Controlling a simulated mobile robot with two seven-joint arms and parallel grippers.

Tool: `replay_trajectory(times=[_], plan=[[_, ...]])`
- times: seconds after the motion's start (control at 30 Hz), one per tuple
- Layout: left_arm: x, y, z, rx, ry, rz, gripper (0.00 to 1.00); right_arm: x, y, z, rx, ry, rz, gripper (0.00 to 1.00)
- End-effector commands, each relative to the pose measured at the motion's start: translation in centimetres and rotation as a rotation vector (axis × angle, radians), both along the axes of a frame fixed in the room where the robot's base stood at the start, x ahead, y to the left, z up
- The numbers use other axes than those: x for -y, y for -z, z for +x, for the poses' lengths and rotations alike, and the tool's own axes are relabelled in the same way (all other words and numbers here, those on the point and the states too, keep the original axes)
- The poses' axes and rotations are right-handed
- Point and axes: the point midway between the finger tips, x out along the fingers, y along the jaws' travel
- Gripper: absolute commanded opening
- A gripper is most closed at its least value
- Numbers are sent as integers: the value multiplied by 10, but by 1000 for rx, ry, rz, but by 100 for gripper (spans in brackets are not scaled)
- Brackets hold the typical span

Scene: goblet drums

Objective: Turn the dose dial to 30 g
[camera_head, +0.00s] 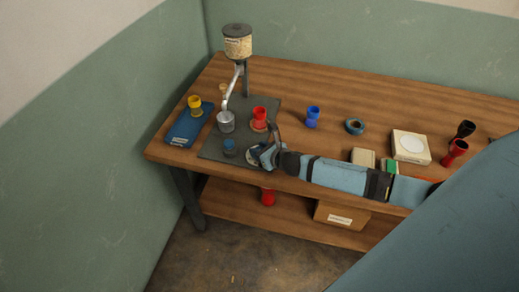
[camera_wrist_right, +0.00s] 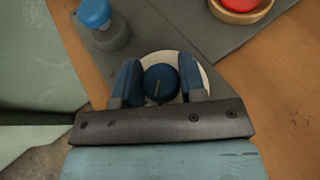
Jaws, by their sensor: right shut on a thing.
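The dose dial (camera_wrist_right: 158,83) is a round dark blue knob with a pale pointer line, on a white round face (camera_wrist_right: 208,76). In the right wrist view the line runs nearly along the picture's vertical. My right gripper (camera_wrist_right: 160,80) has one finger on each side of the knob and is shut on it. Any marks on the face are hidden or too small to read. In the head view my right gripper (camera_head: 263,153) is at the front of the dark mat and covers most of the dial. My left gripper is not in view.
A yellow one (camera_head: 195,104) stands left. Boxes (camera_head: 410,146) and other goblets lie right.

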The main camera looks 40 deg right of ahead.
Motion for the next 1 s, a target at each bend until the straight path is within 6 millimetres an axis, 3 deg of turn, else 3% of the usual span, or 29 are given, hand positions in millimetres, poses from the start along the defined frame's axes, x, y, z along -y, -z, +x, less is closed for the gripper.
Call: replay_trajectory(times=[1.0], plan=[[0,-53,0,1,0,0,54,-2,-4,1,-1,951,2,14]])
